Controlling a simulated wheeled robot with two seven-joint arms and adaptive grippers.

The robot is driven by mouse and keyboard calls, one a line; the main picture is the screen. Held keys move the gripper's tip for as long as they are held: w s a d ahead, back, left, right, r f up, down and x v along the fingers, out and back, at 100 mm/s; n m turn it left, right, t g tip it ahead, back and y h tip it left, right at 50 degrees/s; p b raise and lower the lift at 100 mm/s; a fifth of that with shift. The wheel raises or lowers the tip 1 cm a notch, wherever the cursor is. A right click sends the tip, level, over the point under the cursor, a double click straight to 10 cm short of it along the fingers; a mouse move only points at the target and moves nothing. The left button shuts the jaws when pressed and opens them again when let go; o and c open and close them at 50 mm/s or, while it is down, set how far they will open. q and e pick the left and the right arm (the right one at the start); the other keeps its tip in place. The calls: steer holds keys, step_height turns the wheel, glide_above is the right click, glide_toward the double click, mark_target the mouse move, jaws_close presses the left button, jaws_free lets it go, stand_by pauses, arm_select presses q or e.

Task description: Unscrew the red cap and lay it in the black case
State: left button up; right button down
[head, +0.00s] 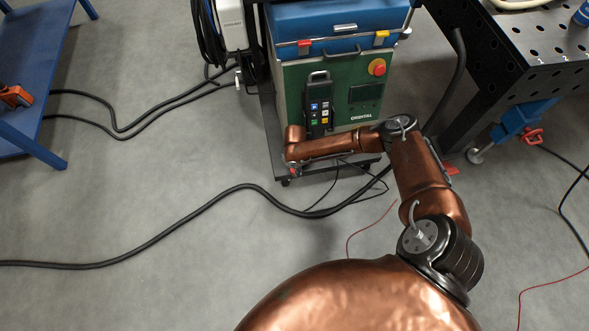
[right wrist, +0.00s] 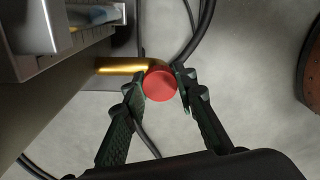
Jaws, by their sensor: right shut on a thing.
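The red cap (right wrist: 160,86) sits on the end of a bent brass pipe (right wrist: 122,67) in the right wrist view. The pipe comes out from the side of a grey housing. My right gripper (right wrist: 161,80) has a finger on each side of the cap and is shut on it. In the head view my right arm reaches to the front of the green machine, its hand (head: 293,166) low at the machine's left side and mostly hidden by the wrist. I cannot make out the black case in either view. My left gripper is not in view.
The green machine (head: 352,120) stands on a dark wheeled base, with a black pendant (head: 319,105) on its front. A perforated dark table (head: 530,45) is at right, a blue table (head: 45,30) at left.

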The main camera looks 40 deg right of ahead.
steer(key=shift+n, duration=0.3)
steer(key=n, duration=0.3)
stand_by(0.3)
